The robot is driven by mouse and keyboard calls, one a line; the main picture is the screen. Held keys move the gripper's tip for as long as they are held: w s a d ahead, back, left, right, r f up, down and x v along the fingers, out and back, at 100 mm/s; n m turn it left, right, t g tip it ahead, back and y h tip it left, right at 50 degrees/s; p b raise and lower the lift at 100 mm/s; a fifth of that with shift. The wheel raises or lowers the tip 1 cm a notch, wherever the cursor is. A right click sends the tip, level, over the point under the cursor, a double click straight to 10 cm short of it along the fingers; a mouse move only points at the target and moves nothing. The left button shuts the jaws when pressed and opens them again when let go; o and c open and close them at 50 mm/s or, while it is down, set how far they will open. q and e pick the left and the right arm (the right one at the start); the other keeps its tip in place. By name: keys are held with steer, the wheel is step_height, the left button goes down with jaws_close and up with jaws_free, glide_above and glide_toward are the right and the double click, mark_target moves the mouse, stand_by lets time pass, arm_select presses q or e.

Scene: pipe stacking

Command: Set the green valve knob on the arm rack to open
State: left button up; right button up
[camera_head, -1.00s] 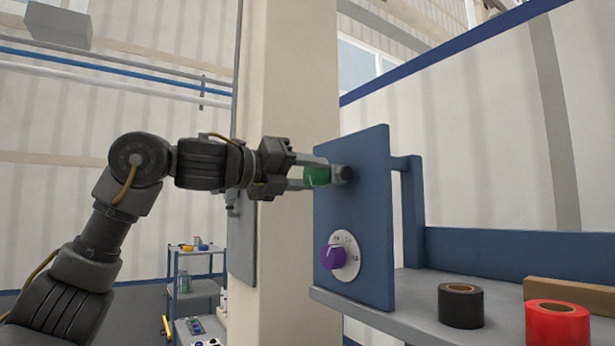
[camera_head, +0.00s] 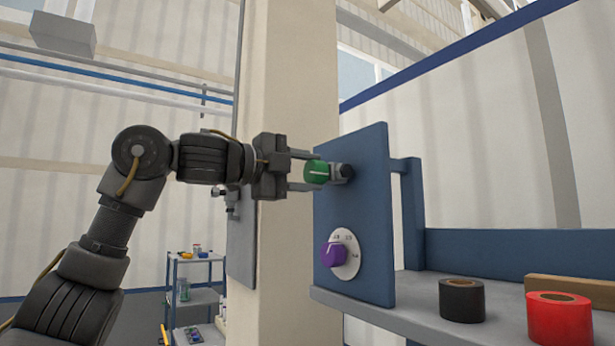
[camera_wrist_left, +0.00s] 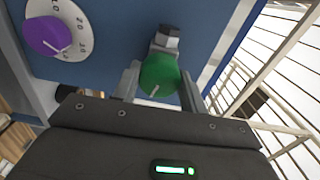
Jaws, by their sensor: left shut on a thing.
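The green valve knob (camera_head: 316,173) sits on a dark stem with a grey fitting on the upper part of the blue panel (camera_head: 362,215). My left gripper (camera_head: 312,173) is shut on the knob, with a finger on either side of it. In the left wrist view the green knob (camera_wrist_left: 159,75) shows between the two fingers, with a white pointer line slanting to the lower left. In the head view its white line lies nearly level. My right gripper is not in view.
A purple knob (camera_head: 329,255) on a white numbered dial sits below on the same panel. A black tape roll (camera_head: 461,301) and a red one (camera_head: 558,320) stand on the grey shelf (camera_head: 400,312). A beige column (camera_head: 284,90) stands behind my arm.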

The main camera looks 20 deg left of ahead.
arm_select(q)
steer(key=shift+n+b, duration=0.35)
steer(key=shift+n, duration=1.15)
steer(key=o, duration=1)
steer(key=shift+a, duration=0.1)
steer(key=shift+c, duration=0.2)
steer(key=shift+s, duration=0.1)
